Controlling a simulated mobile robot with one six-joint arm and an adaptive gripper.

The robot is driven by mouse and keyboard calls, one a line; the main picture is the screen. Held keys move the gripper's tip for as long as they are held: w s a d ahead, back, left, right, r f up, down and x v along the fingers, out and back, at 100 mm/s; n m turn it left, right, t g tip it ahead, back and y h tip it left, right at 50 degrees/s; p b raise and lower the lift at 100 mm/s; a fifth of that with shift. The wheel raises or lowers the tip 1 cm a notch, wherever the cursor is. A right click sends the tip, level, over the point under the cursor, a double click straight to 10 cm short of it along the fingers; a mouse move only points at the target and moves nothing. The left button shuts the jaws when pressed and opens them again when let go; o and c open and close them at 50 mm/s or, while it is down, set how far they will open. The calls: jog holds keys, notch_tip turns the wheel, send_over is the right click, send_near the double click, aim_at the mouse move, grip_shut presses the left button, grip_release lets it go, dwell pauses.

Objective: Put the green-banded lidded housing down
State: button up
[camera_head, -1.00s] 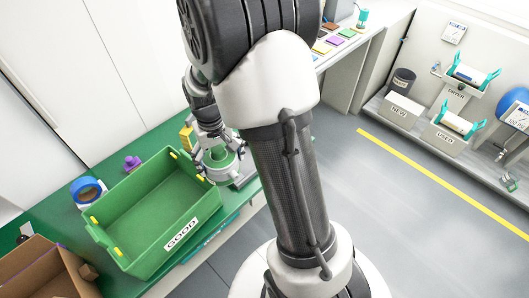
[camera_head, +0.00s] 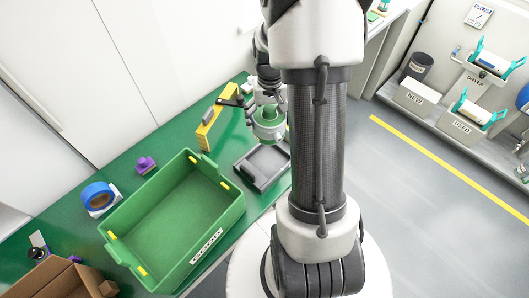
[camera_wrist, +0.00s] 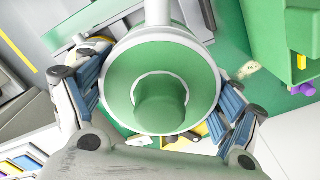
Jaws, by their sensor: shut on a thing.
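The green-banded lidded housing (camera_head: 268,124) is in my gripper, above the green bench near a grey tray. In the wrist view the housing (camera_wrist: 162,62) fills the middle, with a green round face, a pale rim and a green knob. My gripper (camera_wrist: 160,100) is shut on it, with blue-padded fingers on its left and right sides. In the head view my gripper (camera_head: 267,106) is partly hidden by my arm. The housing looks upright and apart from the bench, though its underside is hard to see.
The grey tray (camera_head: 248,181) lies empty just below the housing. A green GOOD crate (camera_head: 128,246) stands empty at left.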

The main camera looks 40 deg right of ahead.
aim_at(254, 119)
notch_tip(254, 119, down, 18)
jog(key=b, duration=0.5)
jog(key=shift+s+f, duration=0.1)
jog(key=o, duration=1.5)
